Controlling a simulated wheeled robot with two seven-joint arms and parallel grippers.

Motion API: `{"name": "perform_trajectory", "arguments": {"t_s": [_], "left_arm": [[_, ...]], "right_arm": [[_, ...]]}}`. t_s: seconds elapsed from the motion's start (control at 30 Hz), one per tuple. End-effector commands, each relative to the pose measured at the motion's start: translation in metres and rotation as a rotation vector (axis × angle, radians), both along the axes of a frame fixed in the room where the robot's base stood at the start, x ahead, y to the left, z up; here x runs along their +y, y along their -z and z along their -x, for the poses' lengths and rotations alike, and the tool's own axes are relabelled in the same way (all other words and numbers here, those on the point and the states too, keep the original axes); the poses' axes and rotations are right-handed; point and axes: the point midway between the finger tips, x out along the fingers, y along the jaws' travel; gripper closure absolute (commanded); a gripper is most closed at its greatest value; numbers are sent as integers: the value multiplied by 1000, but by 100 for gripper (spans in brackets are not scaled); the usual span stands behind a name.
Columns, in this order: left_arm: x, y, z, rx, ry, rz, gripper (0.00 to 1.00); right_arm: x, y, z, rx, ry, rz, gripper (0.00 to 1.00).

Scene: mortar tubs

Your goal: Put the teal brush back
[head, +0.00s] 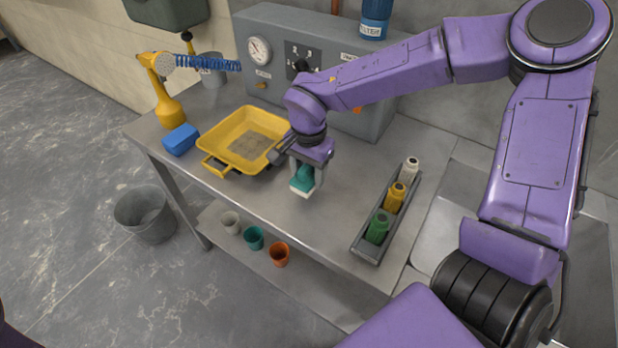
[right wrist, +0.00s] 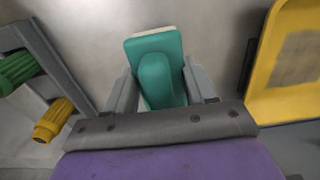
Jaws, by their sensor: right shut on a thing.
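The teal brush (head: 302,181) has a teal body and a pale edge along one side. My right gripper (head: 306,166) is shut on it over the middle of the metal table (head: 325,225). In the right wrist view the teal brush (right wrist: 160,70) sits between the two grey fingers of the right gripper (right wrist: 164,92), its pale edge away from the wrist. I cannot tell whether the brush touches the table. My left gripper is not in view.
A yellow tray (head: 212,138) lies left of the gripper, with a blue block (head: 180,139) beside it. A grey rack (head: 366,249) holding green, yellow and white bottles stands to the right. A grey gauge box (head: 275,90) is behind. Cups, including a teal one (head: 254,238), sit on the lower shelf.

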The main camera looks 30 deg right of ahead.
Motion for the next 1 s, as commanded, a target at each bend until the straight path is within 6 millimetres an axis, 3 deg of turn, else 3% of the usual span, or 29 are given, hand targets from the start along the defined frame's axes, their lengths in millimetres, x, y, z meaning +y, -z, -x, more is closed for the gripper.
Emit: {"name": "perform_trajectory", "arguments": {"t_s": [0.2, 0.57, 0.6, 0.67, 1.0], "left_arm": [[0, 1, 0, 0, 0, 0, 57], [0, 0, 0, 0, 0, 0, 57], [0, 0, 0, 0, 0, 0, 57], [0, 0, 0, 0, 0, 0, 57], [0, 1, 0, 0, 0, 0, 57]], "right_arm": [[-5, 35, -4, 2, 0, 2, 74], [-4, 40, -4, 2, 0, 1, 74], [-4, 41, -4, 2, 0, 1, 42], [-5, 41, -4, 1, 0, 0, 22], [-5, 37, -4, -1, 0, 2, 19]]}}
